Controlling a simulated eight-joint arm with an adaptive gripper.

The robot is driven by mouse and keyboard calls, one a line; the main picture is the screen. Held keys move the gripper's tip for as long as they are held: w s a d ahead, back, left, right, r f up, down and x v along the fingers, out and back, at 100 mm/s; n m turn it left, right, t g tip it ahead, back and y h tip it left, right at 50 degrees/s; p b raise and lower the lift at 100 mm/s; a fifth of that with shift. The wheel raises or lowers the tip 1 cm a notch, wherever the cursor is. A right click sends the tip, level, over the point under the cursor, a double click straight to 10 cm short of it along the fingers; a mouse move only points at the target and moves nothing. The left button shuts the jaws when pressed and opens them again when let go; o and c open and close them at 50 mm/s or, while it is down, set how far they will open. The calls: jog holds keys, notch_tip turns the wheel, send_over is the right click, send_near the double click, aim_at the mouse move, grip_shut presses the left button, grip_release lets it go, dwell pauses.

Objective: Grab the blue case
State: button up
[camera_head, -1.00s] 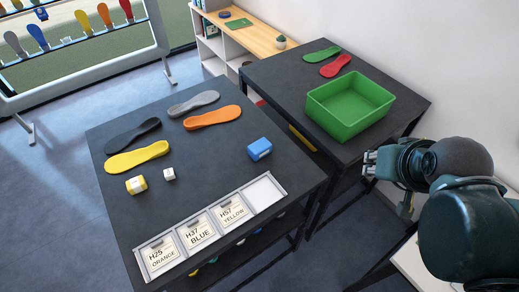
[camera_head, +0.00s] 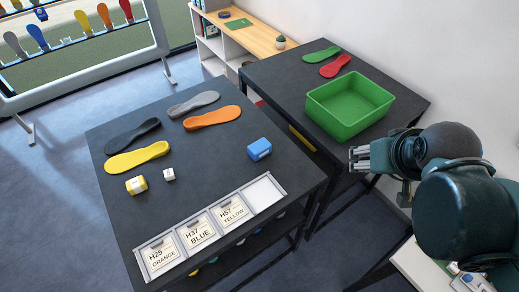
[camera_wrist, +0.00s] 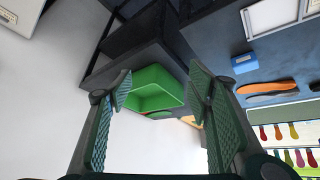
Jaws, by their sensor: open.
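The blue case (camera_head: 259,149) is a small blue box with a pale label. It sits on the dark near table, on its right side, behind the card tray. It also shows in the wrist view (camera_wrist: 244,63), to the right of the fingers. My gripper (camera_head: 355,158) is to the right of the blue case and apart from it, by the right table's near edge. In the wrist view my gripper (camera_wrist: 160,90) has its two fingers wide apart with nothing between them in grasp.
A green bin (camera_head: 350,105) stands on the right table, with a green insole (camera_head: 321,54) and a red insole (camera_head: 335,66) behind it. The near table (camera_head: 210,165) holds several insoles, a yellow case (camera_head: 136,185), a white cube (camera_head: 169,174) and a card tray (camera_head: 272,196).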

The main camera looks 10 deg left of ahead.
jog(key=w+a+n+g+p, duration=0.1)
jog(key=w+a+n+g, duration=0.1)
jog(key=w+a+n, duration=0.55)
jog(key=n+g+h+p, duration=0.1)
jog(key=n+h+p, duration=0.2)
jog(key=n, duration=1.5)
send_over(259, 146)
jog(key=s+a, duration=0.1)
jog(key=s, duration=0.1)
notch_tip(259, 146, down, 16)
jog(key=shift+a+f, duration=0.1)
jog(key=shift+a+f+n+g, duration=0.25)
jog(key=shift+a+f+g, duration=0.05)
jog(key=shift+a, duration=0.05)
jog(key=shift+x, duration=1.25)
jog(key=shift+w+d+f, duration=0.1)
